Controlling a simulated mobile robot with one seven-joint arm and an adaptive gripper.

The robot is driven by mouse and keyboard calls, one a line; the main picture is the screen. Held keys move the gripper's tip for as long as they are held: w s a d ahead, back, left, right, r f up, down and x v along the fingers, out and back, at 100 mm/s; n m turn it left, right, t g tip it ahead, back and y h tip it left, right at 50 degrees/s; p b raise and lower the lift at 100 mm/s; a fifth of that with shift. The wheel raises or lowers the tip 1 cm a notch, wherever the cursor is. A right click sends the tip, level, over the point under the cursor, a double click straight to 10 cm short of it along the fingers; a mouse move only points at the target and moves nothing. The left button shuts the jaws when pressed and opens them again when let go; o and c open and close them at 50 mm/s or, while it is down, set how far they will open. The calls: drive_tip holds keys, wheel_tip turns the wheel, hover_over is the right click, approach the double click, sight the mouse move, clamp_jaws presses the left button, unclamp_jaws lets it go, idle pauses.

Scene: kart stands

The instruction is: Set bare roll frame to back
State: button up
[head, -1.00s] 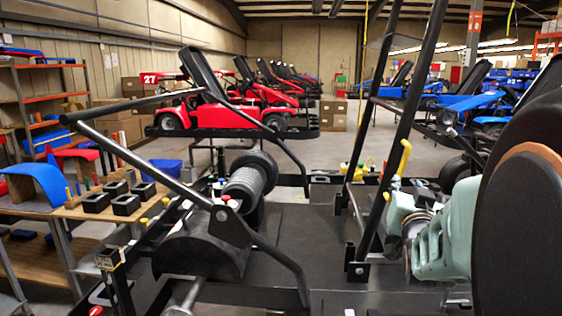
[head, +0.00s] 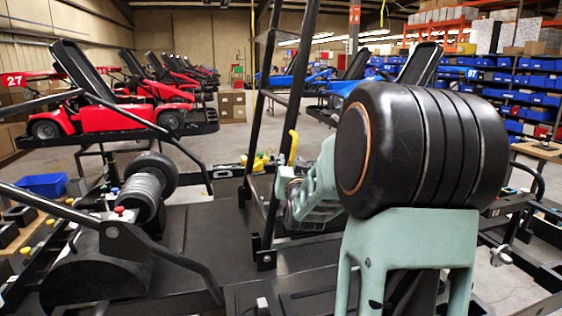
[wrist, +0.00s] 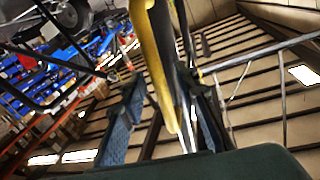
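The bare roll frame (head: 276,110) appears to be the black tubular frame with no kart on it, standing tilted in the middle of the head view, its top leaning right and cut off by the picture edge. A yellow handle (head: 293,147) shows beside its right upright. In the wrist view the yellow handle (wrist: 150,45) runs down the picture between the two finger pads of my gripper (wrist: 161,78). The fingers stand apart, and I cannot tell whether they touch the handle.
My arm and its support fill the right foreground. A black roller (head: 145,195) and black tubes stand at left. Red karts (head: 100,105) sit on stands behind, with blue karts (head: 365,85) farther right. A blue bin (head: 43,185) is at far left. Open floor lies behind the frame.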

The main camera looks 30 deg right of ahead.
drive_tip(key=shift+w+d, duration=0.1)
drive_tip(key=shift+w, duration=0.1)
drive_tip(key=shift+c, duration=0.7)
clamp_jaws()
